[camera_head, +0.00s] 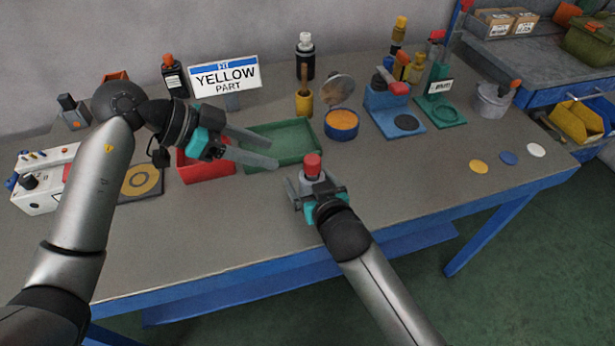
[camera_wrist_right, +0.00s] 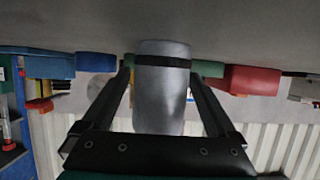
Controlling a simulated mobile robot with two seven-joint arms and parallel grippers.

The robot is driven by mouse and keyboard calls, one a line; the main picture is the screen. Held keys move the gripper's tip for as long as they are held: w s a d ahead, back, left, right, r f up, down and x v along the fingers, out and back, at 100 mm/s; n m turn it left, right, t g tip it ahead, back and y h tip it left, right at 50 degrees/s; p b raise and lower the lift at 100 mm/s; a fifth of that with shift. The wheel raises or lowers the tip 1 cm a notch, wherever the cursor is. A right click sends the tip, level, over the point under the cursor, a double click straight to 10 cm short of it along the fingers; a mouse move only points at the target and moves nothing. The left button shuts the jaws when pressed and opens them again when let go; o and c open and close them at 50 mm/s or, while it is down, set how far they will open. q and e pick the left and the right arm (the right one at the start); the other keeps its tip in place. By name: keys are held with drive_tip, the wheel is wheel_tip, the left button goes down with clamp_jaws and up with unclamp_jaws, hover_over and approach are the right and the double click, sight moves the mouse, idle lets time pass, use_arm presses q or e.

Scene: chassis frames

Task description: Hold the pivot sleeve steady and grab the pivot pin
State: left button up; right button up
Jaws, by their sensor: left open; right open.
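A grey cylinder (camera_wrist_right: 162,95) with a black band, which I take for the pivot sleeve, stands on the bench between the fingers of my right gripper (camera_head: 311,179). In the right wrist view the fingers flank it, open, with a narrow gap at each side. In the head view a red-topped part (camera_head: 312,162), probably the pivot pin, rises at the same spot; where it meets the sleeve is hidden by the gripper. My left gripper (camera_head: 274,150) is open and empty over the green tray, up and left of the red top, pointing right.
The green tray (camera_head: 285,135) and a red tray (camera_head: 205,172) lie behind and left. An orange-filled blue dish (camera_head: 341,124), a blue fixture (camera_head: 392,108) and a green stand (camera_head: 440,108) stand to the right.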

drive_tip(key=shift+w+a+f, duration=0.2)
drive_tip(key=shift+w, duration=0.3)
